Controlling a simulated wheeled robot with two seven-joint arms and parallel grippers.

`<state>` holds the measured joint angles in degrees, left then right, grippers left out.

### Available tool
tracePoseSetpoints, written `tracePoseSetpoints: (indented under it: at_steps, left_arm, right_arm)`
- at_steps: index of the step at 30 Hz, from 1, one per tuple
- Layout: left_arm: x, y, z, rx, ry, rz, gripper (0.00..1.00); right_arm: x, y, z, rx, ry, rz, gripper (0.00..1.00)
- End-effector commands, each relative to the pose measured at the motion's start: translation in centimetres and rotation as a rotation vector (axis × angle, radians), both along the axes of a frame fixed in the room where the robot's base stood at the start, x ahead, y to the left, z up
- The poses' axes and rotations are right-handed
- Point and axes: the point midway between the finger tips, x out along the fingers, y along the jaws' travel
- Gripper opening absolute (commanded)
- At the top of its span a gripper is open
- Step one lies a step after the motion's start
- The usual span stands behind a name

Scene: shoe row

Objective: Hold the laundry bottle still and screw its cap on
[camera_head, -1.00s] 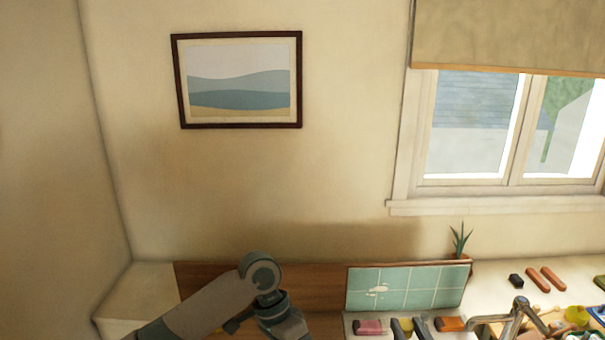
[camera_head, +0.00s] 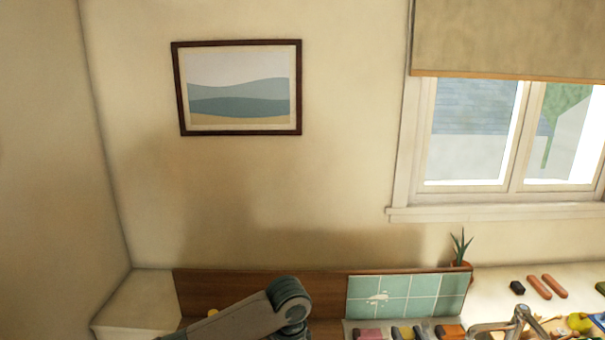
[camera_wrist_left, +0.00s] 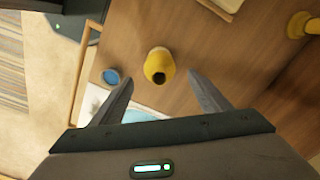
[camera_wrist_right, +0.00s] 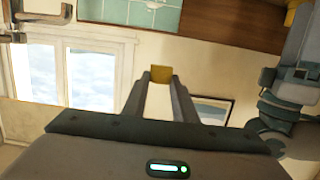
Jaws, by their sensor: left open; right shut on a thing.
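The yellow laundry bottle (camera_wrist_left: 157,65) stands on the wooden surface in the left wrist view, its dark open mouth facing the camera. My left gripper (camera_wrist_left: 161,77) is open, with its fingertips on either side of the bottle in the picture; I cannot tell whether they touch it. My right gripper (camera_wrist_right: 161,79) is shut on a small mustard-yellow piece that looks like the cap (camera_wrist_right: 161,72), held at the fingertips away from the bottle. The head view shows an arm of mine low in the middle, but neither fingertips nor the bottle clearly.
A blue round thing (camera_wrist_left: 111,76) lies near the bottle. Another yellow object (camera_wrist_left: 303,25) stands farther right. A green tiled panel (camera_head: 405,297), a potted plant (camera_head: 461,250) and several small blocks line the back. A grey bent metal piece (camera_head: 522,313) stands at right.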

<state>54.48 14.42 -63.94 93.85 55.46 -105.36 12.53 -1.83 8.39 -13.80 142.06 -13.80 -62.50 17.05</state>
Motion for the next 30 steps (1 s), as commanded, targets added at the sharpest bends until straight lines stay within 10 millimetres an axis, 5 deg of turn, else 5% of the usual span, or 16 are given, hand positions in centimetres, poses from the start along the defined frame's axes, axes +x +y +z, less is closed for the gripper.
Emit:
tracePoseSetpoints:
  at_steps: [30]
  left_arm:
    - [-0.1, 0.0, -10.4, 0.001, 0.002, 0.0, 0.7]
  right_arm:
    - [0.0, 0.0, 0.0, 0.0, 0.0, 0.0, 0.02]
